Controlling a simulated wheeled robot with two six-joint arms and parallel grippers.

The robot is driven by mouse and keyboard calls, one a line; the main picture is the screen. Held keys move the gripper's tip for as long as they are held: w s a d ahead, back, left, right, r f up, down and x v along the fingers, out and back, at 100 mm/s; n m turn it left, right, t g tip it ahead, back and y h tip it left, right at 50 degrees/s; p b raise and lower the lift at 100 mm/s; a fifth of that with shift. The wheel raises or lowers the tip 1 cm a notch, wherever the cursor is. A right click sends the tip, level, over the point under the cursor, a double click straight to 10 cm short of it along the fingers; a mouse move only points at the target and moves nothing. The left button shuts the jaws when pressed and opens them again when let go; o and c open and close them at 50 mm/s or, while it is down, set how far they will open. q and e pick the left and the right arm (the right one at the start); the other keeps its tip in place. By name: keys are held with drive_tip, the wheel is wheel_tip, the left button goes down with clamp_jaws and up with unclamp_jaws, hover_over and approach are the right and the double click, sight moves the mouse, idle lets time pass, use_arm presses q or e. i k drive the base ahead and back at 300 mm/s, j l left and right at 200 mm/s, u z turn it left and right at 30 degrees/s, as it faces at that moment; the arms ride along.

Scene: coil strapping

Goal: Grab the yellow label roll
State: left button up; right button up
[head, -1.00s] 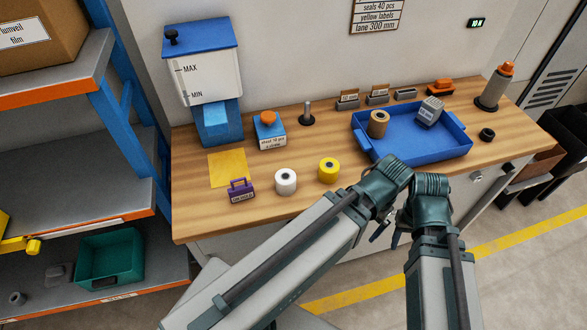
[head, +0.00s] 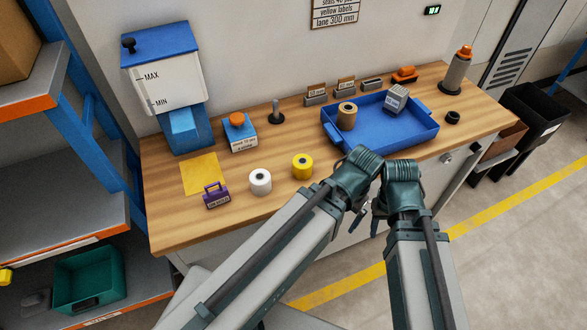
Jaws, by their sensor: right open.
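The yellow label roll (head: 302,167) stands upright on the wooden bench, near its front edge, with a pale core on top. A white roll (head: 260,182) stands just left of it, apart from it. My right gripper (head: 376,223) hangs below the wrist in front of the bench, right of the yellow roll and clear of it. It is open and empty. My left arm (head: 290,235) reaches in from the lower left. Its gripper is mostly hidden behind the wrist, so its jaws cannot be made out.
A blue tray (head: 428,141) holds a brown roll (head: 347,116) and a grey box (head: 396,99). A purple label holder (head: 216,195) and a yellow sheet (head: 202,174) lie left of the rolls. A blue-and-white dispenser (head: 170,90) stands behind. A shelf (head: 70,190) bounds the left.

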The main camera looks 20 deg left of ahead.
sight(302, 163)
drive_tip(key=k+l+u, duration=0.15)
drive_tip(key=u, duration=0.3)
drive_tip(key=k+l+u, duration=0.15)
drive_tip(key=l+u, duration=0.15)
drive_tip(key=u, duration=0.15)
